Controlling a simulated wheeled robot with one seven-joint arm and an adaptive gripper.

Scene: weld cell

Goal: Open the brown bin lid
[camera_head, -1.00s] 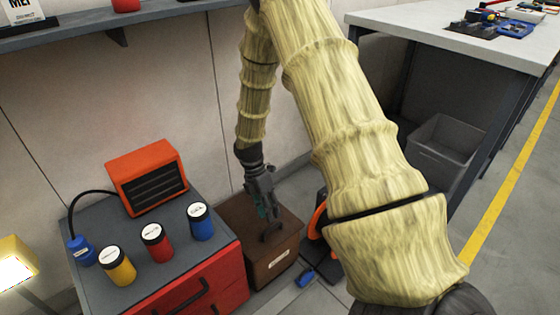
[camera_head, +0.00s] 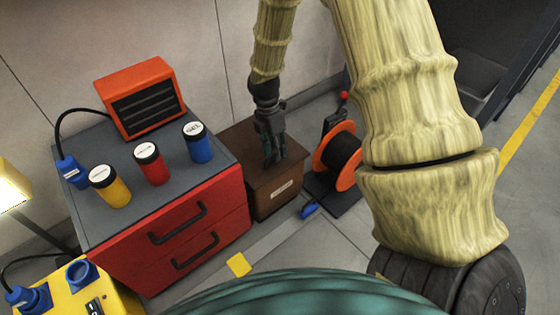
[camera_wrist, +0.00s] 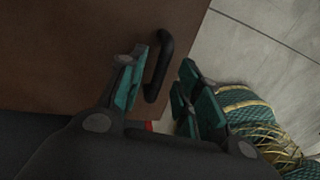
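The brown bin (camera_head: 262,195) stands on the floor beside the red cabinet, with a pale label on its front. Its flat lid (camera_head: 236,150) is closed. My gripper (camera_head: 275,158) points down over the lid and hides most of the handle in the head view. In the wrist view the brown lid (camera_wrist: 70,50) fills the upper left, and its dark bar handle (camera_wrist: 158,66) shows between the open fingers of my gripper (camera_wrist: 163,85). One finger is left of the handle and the others are right of it. I cannot tell whether any finger touches it.
The red cabinet (camera_head: 190,222) on the left bears an orange heater (camera_head: 140,97) and several jars. An orange cable reel (camera_head: 340,155) stands close to the bin's right. A blue object (camera_head: 309,210) lies on the floor in front. A yellow box (camera_head: 80,285) is at lower left.

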